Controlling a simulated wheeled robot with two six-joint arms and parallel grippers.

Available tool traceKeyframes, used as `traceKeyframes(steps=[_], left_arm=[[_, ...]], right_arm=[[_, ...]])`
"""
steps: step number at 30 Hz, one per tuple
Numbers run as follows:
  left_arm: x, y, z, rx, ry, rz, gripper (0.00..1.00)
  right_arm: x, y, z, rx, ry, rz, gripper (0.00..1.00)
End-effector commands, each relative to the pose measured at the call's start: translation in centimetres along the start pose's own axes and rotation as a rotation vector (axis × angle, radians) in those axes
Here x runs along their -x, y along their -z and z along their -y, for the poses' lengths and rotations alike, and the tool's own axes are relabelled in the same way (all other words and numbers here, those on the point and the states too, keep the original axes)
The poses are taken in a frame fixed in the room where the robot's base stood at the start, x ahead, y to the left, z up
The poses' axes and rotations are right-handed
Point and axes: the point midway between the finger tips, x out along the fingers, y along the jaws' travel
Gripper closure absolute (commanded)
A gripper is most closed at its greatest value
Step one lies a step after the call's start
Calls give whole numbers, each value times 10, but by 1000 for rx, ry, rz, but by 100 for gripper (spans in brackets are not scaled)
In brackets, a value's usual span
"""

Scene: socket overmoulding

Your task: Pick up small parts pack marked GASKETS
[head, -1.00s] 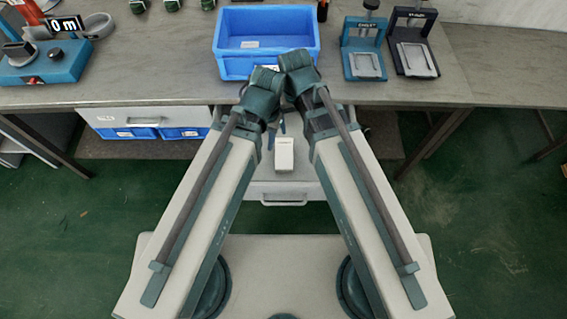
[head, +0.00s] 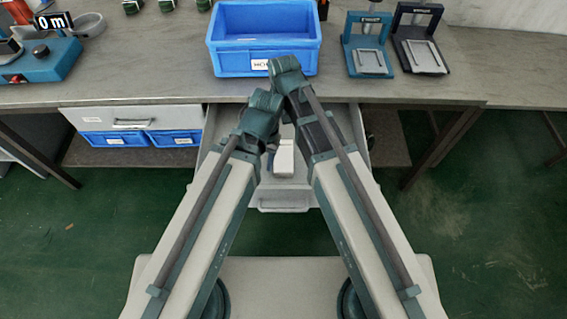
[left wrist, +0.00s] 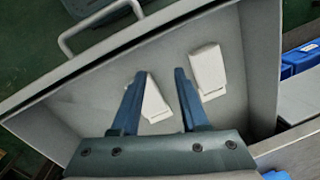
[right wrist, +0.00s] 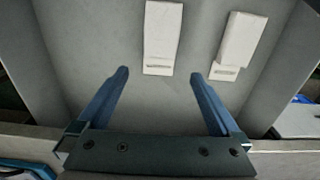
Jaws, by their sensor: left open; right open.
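An open drawer (head: 283,197) under the bench holds white packs. One white pack (head: 283,158) shows between my arms in the head view. The left wrist view shows two packs, one (left wrist: 208,70) right of my left gripper (left wrist: 159,76) and one (left wrist: 155,104) partly behind its left finger. The right wrist view also shows two, one (right wrist: 161,35) ahead between the fingertips of my right gripper (right wrist: 160,73), one (right wrist: 241,40) to the right. Both grippers are open and empty. No pack's marking is readable, so I cannot tell which is GASKETS. In the head view the fingers are hidden.
A blue bin (head: 264,45) stands on the bench (head: 150,85) above the drawer. Two small press fixtures (head: 368,50) (head: 422,50) stand right of it. A closed drawer (head: 130,117) and blue trays (head: 122,139) are at left. The drawer walls bound the room around both grippers.

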Motion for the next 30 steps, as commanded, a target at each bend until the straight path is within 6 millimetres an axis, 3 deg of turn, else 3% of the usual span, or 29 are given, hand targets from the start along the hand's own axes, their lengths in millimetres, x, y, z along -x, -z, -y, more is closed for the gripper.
traceKeyframes(steps=[1, 10, 23, 30], left_arm=[[-15, 1, -1, 0, 0, 0, 56], [-56, 3, -5, 0, 0, 0, 56], [-68, 4, -6, 0, 0, 0, 56], [-94, 6, -9, 0, 0, 0, 56]], right_arm=[[-15, 0, 0, 0, 0, 0, 0], [-56, 0, 0, 0, 0, 0, 0], [-68, -1, 0, 1, 0, 0, 0], [-94, -5, 0, 1, 0, 0, 0]])
